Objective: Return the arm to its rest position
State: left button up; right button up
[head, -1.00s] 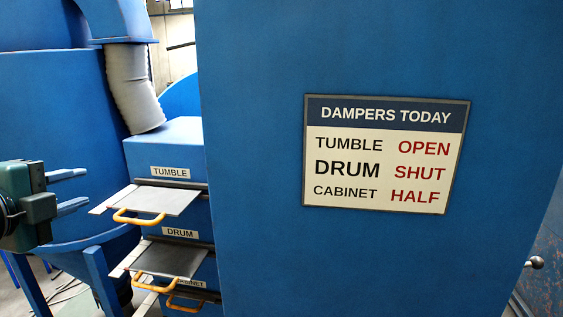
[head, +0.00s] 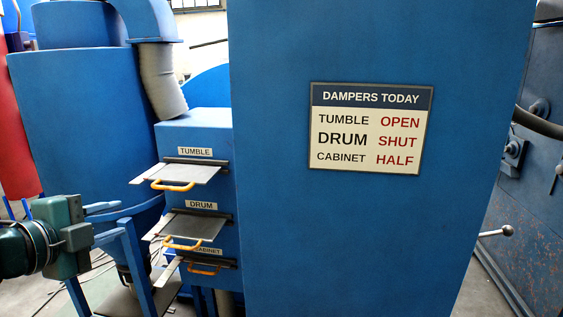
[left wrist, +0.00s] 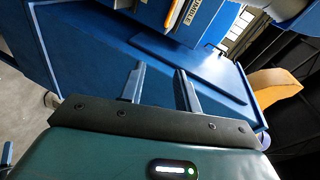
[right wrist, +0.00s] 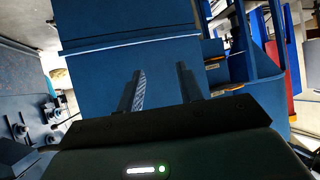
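My left gripper (head: 118,220) is at the left of the head view, apart from the damper handles. Its two fingers (left wrist: 158,82) are spaced apart with nothing between them in the left wrist view. My right gripper (right wrist: 160,85) shows only in its own wrist view, fingers apart and empty, facing a blue surface. Three grey damper plates with orange handles stick out of the blue duct box: TUMBLE (head: 193,173) on top, DRUM (head: 195,228) in the middle, and CABINET (head: 170,270) at the bottom. CABINET's plate is partly hidden below the DRUM plate.
A large blue cabinet panel (head: 370,235) fills the middle, with a DAMPERS TODAY sign (head: 370,128): tumble open, drum shut, cabinet half. A blue hopper (head: 85,120) and its stand are behind the left gripper. Grey machinery (head: 540,220) stands at right.

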pick_arm(q)
jog(key=s+d+f+n+g+h, duration=0.1)
jog(key=d+f+n, duration=0.1)
jog(key=d+f, duration=0.35)
jog(key=s+d+f+n+h+p, duration=0.1)
jog(key=d+f+n, duration=0.1)
jog(key=f, duration=0.6)
jog(key=d+f+n+g+h, duration=0.1)
jog(key=d+f+n, duration=0.15)
jog(key=f, duration=0.35)
jog(key=s+d+f+n+g+y, duration=0.1)
jog(key=s+d+f+n, duration=0.3)
jog(key=s+f, duration=0.3)
jog(key=s+d+f+n+g+y+p, duration=0.1)
jog(key=s+d+f+n, duration=0.3)
jog(key=s+f, duration=0.3)
notch_tip(320, 180, down, 3)
jog(key=shift+s+d+f+n+y, duration=0.1)
jog(key=shift+s+d+n+y, duration=0.05)
jog(key=shift+s+n+y, duration=0.3)
pick_arm(e)
jog(key=shift+s+d+h, duration=0.25)
jog(key=shift+d+h, duration=0.05)
jog(key=shift+d, duration=0.2)
jog(key=shift+w+a+r, duration=0.1)
jog(key=shift+w+r, duration=0.15)
jog(key=shift+r, duration=0.05)
